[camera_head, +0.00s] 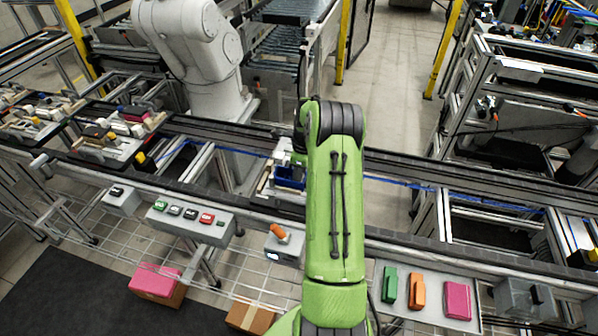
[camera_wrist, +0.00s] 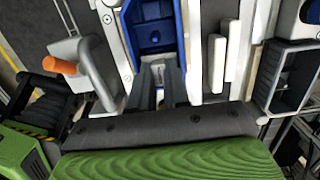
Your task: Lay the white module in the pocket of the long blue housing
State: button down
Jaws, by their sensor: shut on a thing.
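The long blue housing (camera_wrist: 151,40) lies on the pallet, just ahead of my gripper (camera_wrist: 160,84) in the wrist view, with its recessed inside facing up. In the head view a part of the blue housing (camera_head: 288,181) shows left of my green arm, which hides the rest. The two dark fingers of my gripper are close together over the near end of the housing. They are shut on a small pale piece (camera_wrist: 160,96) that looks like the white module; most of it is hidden. I cannot tell whether it touches the housing.
White upright blocks (camera_wrist: 218,63) stand right of the housing. In the head view, a tray (camera_head: 399,308) with green, orange and pink parts is at lower right, and a button box (camera_head: 187,221) at left. A white robot arm (camera_head: 205,60) stands behind.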

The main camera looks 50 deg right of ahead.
jog(key=shift+f+b, duration=0.35)
jog(key=shift+f, duration=0.15)
dwell(0.3)
jog(key=c, duration=1.4)
grip_release()
jog(key=shift+r+p, duration=0.95)
jog(key=shift+r, duration=0.45)
jog(key=shift+o, duration=0.3)
